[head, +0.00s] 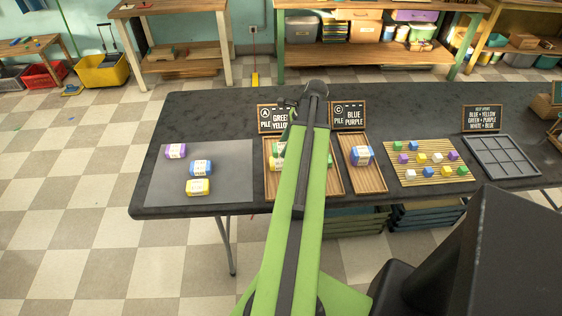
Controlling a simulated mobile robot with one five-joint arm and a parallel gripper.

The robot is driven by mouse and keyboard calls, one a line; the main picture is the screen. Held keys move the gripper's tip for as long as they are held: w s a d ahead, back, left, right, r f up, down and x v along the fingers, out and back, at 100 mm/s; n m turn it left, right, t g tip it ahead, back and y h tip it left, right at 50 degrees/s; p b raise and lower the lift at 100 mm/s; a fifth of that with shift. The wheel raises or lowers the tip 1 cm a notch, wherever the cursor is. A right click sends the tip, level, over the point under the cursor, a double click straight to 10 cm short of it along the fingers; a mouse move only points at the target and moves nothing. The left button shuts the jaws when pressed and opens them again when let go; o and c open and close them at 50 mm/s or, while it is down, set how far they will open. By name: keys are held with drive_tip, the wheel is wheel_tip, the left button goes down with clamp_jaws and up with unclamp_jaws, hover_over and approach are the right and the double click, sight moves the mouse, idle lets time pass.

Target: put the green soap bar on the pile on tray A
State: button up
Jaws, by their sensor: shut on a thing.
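The tray under sign A (268,187) is a wooden tray in the middle of the table, largely covered by my green arm. Sign A (271,119) behind it reads green and yellow in part. A green bar with a pale label (276,156) shows at the left edge of my arm, over this tray. Whether it rests on a pile or is held cannot be told. My arm's raised joint is above the signs, and my gripper is hidden behind the arm.
A grey mat (228,165) holds purple (176,151), blue (201,168) and yellow (198,187) bars. A slatted mat of small cubes (408,174) and an empty grey tray (488,158) are farther right.

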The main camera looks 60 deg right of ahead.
sight(282, 161)
drive_tip(key=shift+w+a+f, duration=0.2)
drive_tip(key=shift+w+f, duration=0.15)
drive_tip(key=shift+w, duration=0.25)
wheel_tip(282, 161, down, 4)
drive_tip(key=b, duration=0.4)
drive_tip(key=shift+f, duration=0.2)
drive_tip(key=o, duration=1.5)
drive_tip(key=shift+r, duration=0.1)
drive_tip(key=shift+r, duration=0.1)
drive_tip(key=shift+s+r, duration=0.1)
drive_tip(key=shift+r, duration=0.2)
drive_tip(key=p+v, duration=1.1)
drive_tip(key=shift+s+r, duration=0.1)
drive_tip(key=shift+r, duration=0.15)
